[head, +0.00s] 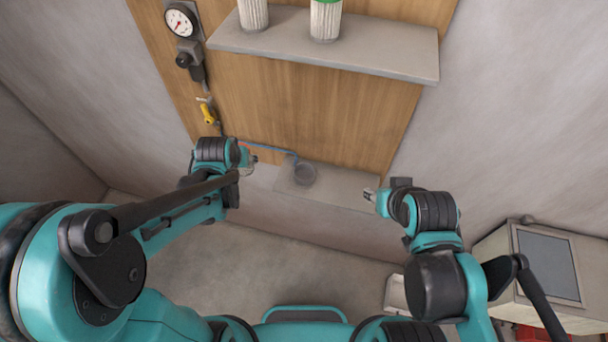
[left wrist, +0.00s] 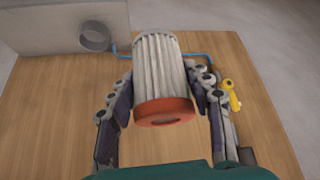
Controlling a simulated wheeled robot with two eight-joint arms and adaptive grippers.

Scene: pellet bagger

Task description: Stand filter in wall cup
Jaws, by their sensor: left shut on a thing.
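A white pleated filter (left wrist: 158,68) with an orange-red end cap is held between the fingers of my left gripper (left wrist: 163,82) in the left wrist view. The cap faces the camera. In the head view my left gripper (head: 248,160) is left of the wall cup, and the filter there is mostly hidden. The cup (head: 304,174) is a grey round ring on a small pale plate, with a blue hose at it. It also shows in the left wrist view (left wrist: 95,37), apart from the filter. My right gripper (head: 370,195) is right of the plate; its jaws are too small to read.
A grey shelf (head: 370,57) above carries two white filters, one plain at the visible part (head: 253,14) and one green-capped (head: 326,20). A gauge (head: 180,21) and yellow valve handle (head: 208,113) are on the left. A beige cabinet (head: 495,255) stands at lower right.

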